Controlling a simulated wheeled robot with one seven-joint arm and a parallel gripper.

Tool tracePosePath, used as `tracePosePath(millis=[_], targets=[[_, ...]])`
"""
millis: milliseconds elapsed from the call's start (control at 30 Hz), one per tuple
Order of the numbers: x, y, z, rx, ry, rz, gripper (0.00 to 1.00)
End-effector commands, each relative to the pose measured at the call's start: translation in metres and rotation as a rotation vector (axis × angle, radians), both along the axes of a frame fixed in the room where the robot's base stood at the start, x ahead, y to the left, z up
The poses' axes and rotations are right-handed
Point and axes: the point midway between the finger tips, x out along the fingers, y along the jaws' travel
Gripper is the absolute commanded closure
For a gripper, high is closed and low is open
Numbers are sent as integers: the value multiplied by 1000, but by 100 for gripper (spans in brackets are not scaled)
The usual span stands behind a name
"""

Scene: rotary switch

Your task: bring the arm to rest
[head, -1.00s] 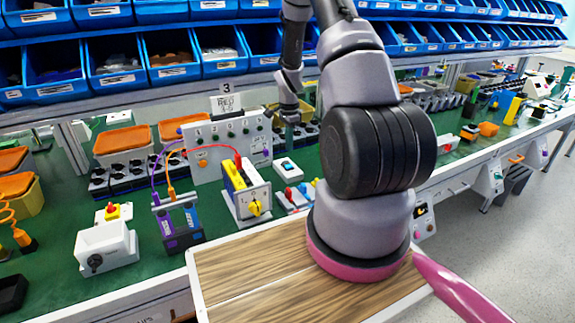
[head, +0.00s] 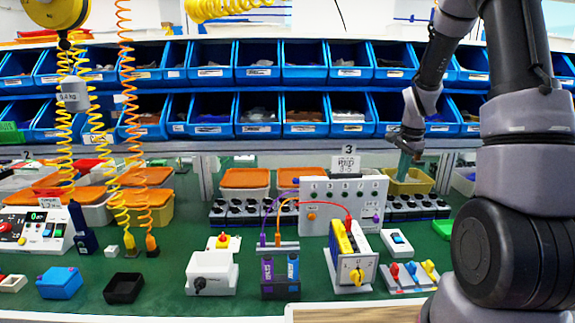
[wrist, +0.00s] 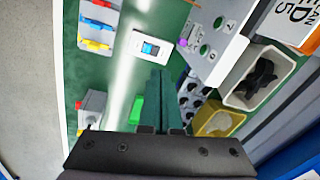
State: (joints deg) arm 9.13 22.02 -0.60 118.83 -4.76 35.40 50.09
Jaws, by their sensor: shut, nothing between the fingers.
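My arm rises along the right side of the head view and bends down to my gripper (head: 405,158). The gripper hangs above the back of the green bench, in front of the blue bins and to the right of the card marked 3. In the wrist view its teal fingers (wrist: 158,85) are together with nothing between them. A yellow and white box with a yellow rotary knob (head: 352,262) stands on the bench, apart from the gripper. A light grey box with a black knob (head: 212,268) stands to its left.
A grey panel with buttons (head: 340,208) stands behind the knob box, with cables plugged in. A rocker switch (head: 397,243) and coloured levers (head: 408,276) lie to the right. Blue bins (head: 305,115) line the back. Coiled cables (head: 130,130) hang at left.

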Motion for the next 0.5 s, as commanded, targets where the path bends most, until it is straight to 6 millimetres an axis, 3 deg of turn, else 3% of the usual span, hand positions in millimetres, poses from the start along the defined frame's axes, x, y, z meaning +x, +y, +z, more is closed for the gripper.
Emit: tracePosePath(millis=[33,200,500], targets=[[-7,7,26,-5,-32,41,100],[-39,31,94,-23,-116,189,100],[-117,70,186,-69,-272,453,100]])
